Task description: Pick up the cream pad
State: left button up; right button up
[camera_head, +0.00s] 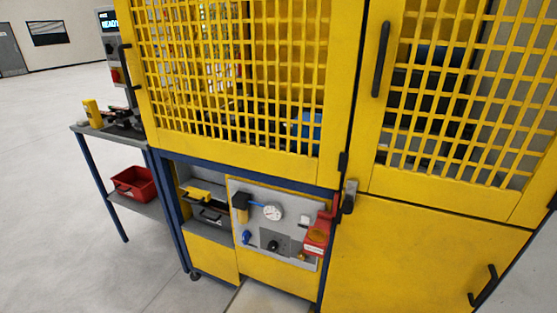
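I cannot clearly make out a cream pad. A small pale item (83,123) lies on the side table (128,133) at the left, beside an upright yellow object (92,113); it is too small to tell if it is the pad. Neither of my grippers is in view.
A large yellow machine with mesh doors (235,75) fills the middle and right. Below is a grey panel with a gauge (272,212). Dark items (124,117) crowd the side table; a red bin (134,183) sits on its lower shelf. Floor at the left is clear.

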aim_at(82, 123)
jog(key=u, duration=1.4)
jog(key=i+j+z, duration=0.15)
jog(key=i, duration=0.45)
jog(key=i+j+z, duration=0.1)
jog(key=i+j, duration=0.25)
jog(key=i, duration=0.2)
jog(key=i+j+z, duration=0.15)
jog(key=i+j, duration=0.2)
jog(key=i, duration=0.2)
jog(key=i+j+z, duration=0.1)
jog(key=i+j, duration=0.3)
jog(key=i, duration=0.15)
